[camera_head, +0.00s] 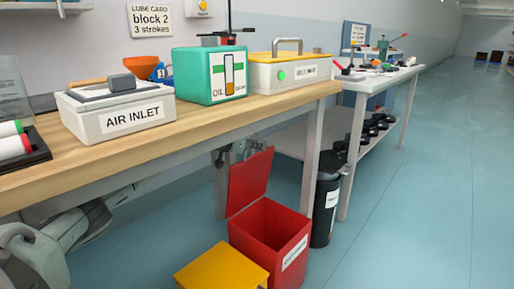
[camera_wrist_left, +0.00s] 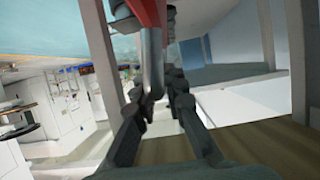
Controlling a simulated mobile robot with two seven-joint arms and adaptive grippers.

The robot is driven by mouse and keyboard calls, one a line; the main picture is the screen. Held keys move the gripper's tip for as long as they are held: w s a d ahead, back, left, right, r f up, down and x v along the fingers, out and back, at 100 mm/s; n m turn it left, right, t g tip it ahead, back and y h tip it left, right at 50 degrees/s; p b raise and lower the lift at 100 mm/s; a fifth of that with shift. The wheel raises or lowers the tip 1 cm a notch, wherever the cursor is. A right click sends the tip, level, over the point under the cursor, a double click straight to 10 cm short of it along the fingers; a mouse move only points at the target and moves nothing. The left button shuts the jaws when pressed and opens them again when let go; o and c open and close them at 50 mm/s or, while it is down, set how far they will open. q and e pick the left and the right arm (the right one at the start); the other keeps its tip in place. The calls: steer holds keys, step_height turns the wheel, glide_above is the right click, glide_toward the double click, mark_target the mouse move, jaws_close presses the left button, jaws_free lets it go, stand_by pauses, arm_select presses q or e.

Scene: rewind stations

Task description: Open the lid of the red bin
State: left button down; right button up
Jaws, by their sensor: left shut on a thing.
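The red bin (camera_head: 270,238) stands on the floor in front of the wooden bench, with a white label on its side. Its red lid (camera_head: 249,182) is raised steeply, so the bin's dark inside shows. My left arm passes under the bench. My left gripper (camera_head: 236,153) is behind the raised lid, partly hidden by the bench and lid. In the left wrist view my left gripper (camera_wrist_left: 162,105) is shut on a grey metal handle (camera_wrist_left: 152,62) below a red part, which looks like the lid's. My right gripper is not in view.
A yellow-topped box (camera_head: 222,268) stands in front of the red bin. A black bin (camera_head: 325,205) stands at its right by the bench legs. The wooden bench (camera_head: 200,122) overhangs my arm. Open floor (camera_head: 430,210) lies to the right.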

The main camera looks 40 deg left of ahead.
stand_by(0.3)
arm_select(q)
steer(key=c, duration=1.6)
jaws_free()
steer(key=shift+o, duration=0.2)
